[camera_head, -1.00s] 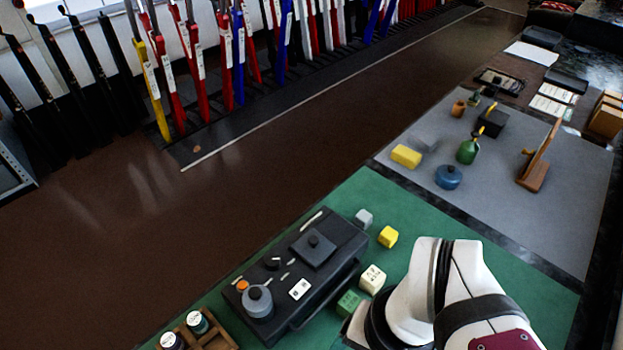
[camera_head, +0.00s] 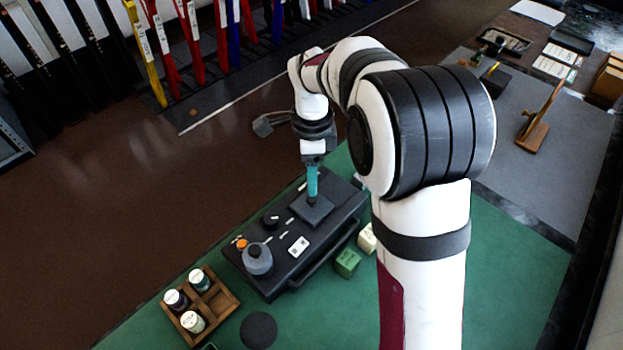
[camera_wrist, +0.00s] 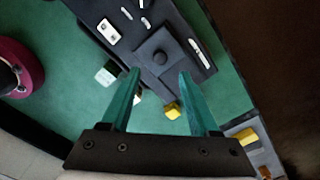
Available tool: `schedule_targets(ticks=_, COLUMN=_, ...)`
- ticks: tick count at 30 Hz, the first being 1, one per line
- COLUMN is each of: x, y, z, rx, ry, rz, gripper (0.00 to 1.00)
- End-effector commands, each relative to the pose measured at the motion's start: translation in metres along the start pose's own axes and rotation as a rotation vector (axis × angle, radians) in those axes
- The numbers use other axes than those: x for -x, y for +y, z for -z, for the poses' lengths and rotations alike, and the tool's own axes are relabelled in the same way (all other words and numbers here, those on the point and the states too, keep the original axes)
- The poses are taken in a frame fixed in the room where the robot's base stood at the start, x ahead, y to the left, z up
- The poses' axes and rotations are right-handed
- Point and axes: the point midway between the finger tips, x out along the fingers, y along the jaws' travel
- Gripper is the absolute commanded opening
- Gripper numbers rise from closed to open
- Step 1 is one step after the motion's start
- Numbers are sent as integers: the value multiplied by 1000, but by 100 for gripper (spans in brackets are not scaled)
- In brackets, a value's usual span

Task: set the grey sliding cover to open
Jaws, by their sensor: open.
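The grey sliding cover (camera_head: 325,207) is a square plate with a round knob, lying on the black control box (camera_head: 266,284). In the wrist view, my gripper (camera_wrist: 159,73) is open, with one finger to each side of the knob and nothing held. I cannot tell whether the fingertips reach down to knob height.
A wooden rack (camera_head: 222,302) with bottles is at the front left.

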Motion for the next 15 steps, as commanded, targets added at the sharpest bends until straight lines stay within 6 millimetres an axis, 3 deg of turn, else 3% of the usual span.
schedule_targets(ticks=3, x=-33, y=1, z=0, rx=1, ry=1, rz=-5, gripper=62)
schedule_targets(ticks=6, x=-53, y=1, z=0, rx=1, ry=0, rz=-3, gripper=62)
schedule_targets(ticks=15, x=-72, y=0, z=0, rx=2, ry=-1, rz=2, gripper=62)
